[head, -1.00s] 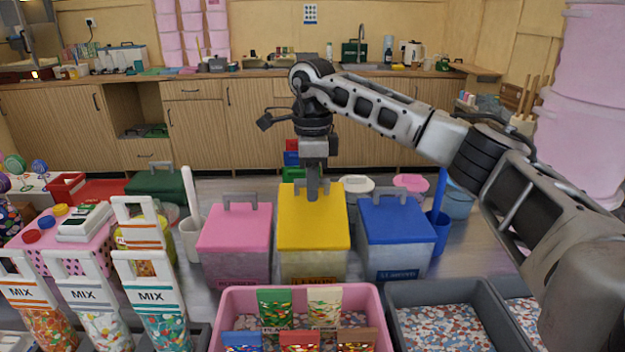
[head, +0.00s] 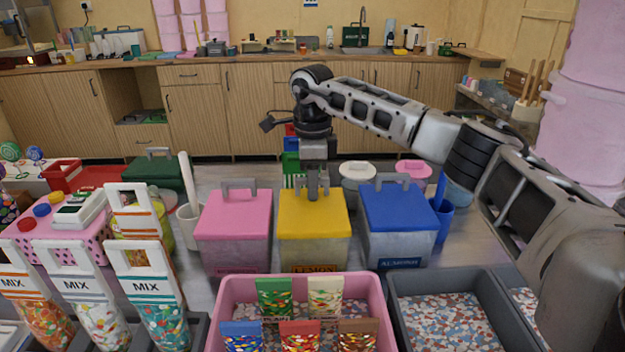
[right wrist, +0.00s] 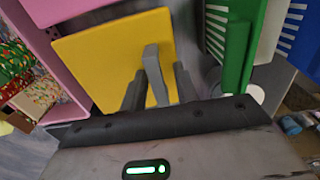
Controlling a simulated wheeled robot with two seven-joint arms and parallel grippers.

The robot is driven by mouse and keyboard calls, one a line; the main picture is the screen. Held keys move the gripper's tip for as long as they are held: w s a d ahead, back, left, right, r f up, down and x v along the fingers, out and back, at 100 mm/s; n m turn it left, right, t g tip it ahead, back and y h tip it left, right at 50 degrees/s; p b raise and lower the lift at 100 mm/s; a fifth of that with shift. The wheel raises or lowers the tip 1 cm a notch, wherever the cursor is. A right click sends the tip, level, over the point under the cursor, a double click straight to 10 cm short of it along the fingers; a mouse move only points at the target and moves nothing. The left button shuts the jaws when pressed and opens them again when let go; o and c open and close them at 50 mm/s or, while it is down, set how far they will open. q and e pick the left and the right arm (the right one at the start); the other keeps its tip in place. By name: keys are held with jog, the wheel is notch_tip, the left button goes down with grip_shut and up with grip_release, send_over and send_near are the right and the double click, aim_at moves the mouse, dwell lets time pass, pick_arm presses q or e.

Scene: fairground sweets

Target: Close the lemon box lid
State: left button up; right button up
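The lemon box (head: 314,254) stands in the middle of the counter, between a pink-lidded and a blue-lidded box. Its yellow lid (head: 325,222) lies about level on top, at much the same height as the neighbouring lids. My right gripper (head: 313,190) points down at the lid's grey handle. In the right wrist view the two dark fingers (right wrist: 158,88) stand on either side of the handle (right wrist: 152,66), with gaps showing beside it. The yellow lid (right wrist: 100,60) fills the space below them. The head view hides most of the handle behind the gripper. My left gripper is out of view.
The pink-lidded box (head: 236,218) and the blue-lidded box (head: 398,215) stand close on both sides. A pink tray (head: 222,300) with sweet packets is in front. A white scoop holder (head: 187,222) and a green crate (right wrist: 232,50) are nearby.

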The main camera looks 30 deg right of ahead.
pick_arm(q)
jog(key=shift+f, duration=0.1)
pick_arm(e)
jog(key=shift+s+a+f, duration=0.1)
jog(key=shift+a+f, duration=0.05)
notch_tip(320, 180, up, 8)
jog(key=p, duration=0.7)
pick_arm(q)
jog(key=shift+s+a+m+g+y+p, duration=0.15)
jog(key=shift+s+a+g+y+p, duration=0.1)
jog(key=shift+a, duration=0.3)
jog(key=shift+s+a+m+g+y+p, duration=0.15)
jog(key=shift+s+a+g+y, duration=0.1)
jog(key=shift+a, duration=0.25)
pick_arm(e)
notch_tip(320, 180, up, 5)
jog(key=shift+r, duration=0.2)
